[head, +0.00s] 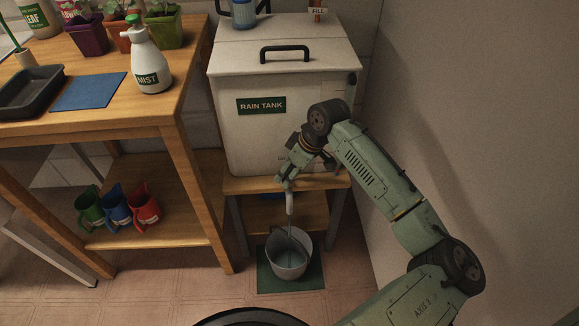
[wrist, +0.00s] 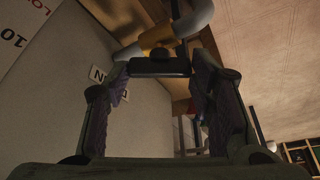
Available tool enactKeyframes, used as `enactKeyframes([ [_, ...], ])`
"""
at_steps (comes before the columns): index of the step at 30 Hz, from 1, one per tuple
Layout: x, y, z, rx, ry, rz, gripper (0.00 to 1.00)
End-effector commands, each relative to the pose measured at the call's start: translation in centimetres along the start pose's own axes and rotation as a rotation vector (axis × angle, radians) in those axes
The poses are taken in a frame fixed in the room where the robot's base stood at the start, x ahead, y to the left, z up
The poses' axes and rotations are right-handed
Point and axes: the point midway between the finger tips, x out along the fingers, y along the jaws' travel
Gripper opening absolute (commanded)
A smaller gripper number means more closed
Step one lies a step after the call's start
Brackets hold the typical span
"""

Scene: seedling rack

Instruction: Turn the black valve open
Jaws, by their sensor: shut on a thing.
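The white rain tank (head: 305,130) stands on a low wooden stand. My gripper (head: 284,183) is at the tank's lower front, by the pale spout (head: 290,203). In the wrist view, the black valve (wrist: 160,66) has a flat handle lying crosswise between the fingertips of my gripper (wrist: 160,80), which is shut on it. The brass tap body (wrist: 156,36) and the curved spout (wrist: 192,20) show behind it. A light grey bucket (head: 275,264) stands under the spout, with bluish water inside. A thin pale line runs from spout to bucket; I cannot tell surely whether it is water. In the head view my gripper hides the valve.
The bucket stands on a dark green mat (head: 312,280). A wooden bench (head: 120,113) on the left holds a spray bottle (head: 148,60), a blue mat (head: 90,91) and a black tray (head: 30,92). A bare wall (head: 480,100) rises close on the right.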

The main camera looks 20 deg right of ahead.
Motion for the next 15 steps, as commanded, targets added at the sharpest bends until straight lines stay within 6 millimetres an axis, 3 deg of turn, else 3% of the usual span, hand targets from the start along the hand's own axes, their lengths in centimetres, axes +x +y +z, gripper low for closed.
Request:
enactKeyframes([
  [15,0.18,0.13,-0.05,-0.387,-0.001,-0.164,0.22],
])
